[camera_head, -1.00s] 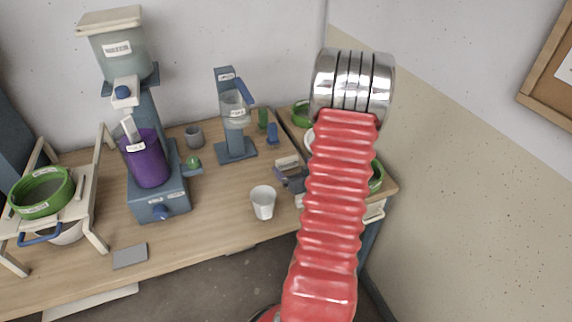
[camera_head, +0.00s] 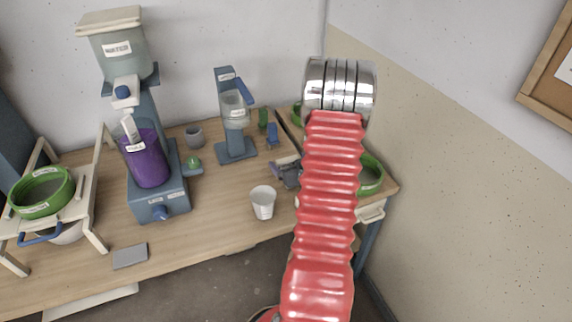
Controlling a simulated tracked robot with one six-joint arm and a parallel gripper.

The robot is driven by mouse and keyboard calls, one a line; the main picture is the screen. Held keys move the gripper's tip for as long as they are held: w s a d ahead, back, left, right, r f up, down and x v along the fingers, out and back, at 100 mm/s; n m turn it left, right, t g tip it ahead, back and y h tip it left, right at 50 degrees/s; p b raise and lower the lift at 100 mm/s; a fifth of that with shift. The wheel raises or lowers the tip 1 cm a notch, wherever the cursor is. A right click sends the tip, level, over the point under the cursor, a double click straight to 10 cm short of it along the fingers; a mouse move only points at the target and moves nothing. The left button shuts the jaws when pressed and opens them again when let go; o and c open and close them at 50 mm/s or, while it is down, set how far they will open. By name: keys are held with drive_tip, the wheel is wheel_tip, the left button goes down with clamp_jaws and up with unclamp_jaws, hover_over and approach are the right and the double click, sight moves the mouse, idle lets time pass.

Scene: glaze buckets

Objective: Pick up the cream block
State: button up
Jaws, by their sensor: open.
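My gripper (camera_head: 284,172) is open, a small grey-blue shape just left of my red arm, above the right part of the wooden table. A thin pale strip (camera_head: 285,160) shows at the gripper's upper edge. It may be part of the cream block, but it is too small and too covered to be sure. I cannot tell whether the jaws are around it or above it. My red arm and its silver joint hide much of the table's right end.
A white cup (camera_head: 263,202) stands close to the gripper's lower left. A blue stand (camera_head: 236,146), a small blue block (camera_head: 272,132) and a green block (camera_head: 263,117) are behind. A green-rimmed bowl (camera_head: 371,174) is right of my arm. The front middle of the wooden table (camera_head: 215,220) is clear.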

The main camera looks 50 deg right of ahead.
drive_tip(key=shift+c, duration=0.5)
drive_tip(key=c, duration=1)
drive_tip(key=shift+c, duration=0.2)
drive_tip(key=shift+r, duration=0.15)
wheel_tip(320, 180, up, 10)
idle(0.4)
